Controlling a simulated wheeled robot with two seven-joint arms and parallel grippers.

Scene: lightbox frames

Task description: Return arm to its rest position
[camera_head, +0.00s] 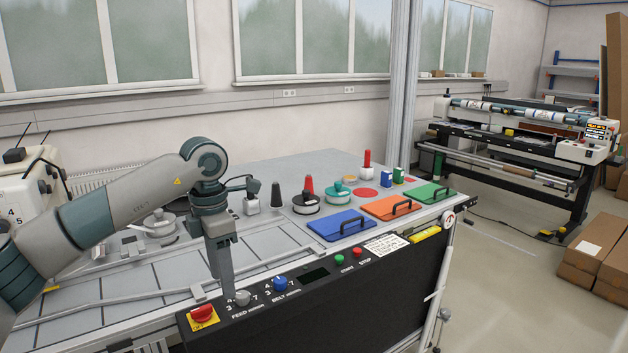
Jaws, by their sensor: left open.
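My left arm comes in from the left, bends at an elbow and points its gripper (228,285) straight down. The gripper is open, with its fingertips just above or beside the grey feed knob (242,298) on the black front panel (330,300). I cannot tell whether they touch the knob. The blue belt knob (280,284) and the red switch on a yellow plate (203,314) flank it, clear of the fingers. My right gripper is not in view.
Cardboard boxes (592,250) sit at the right.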

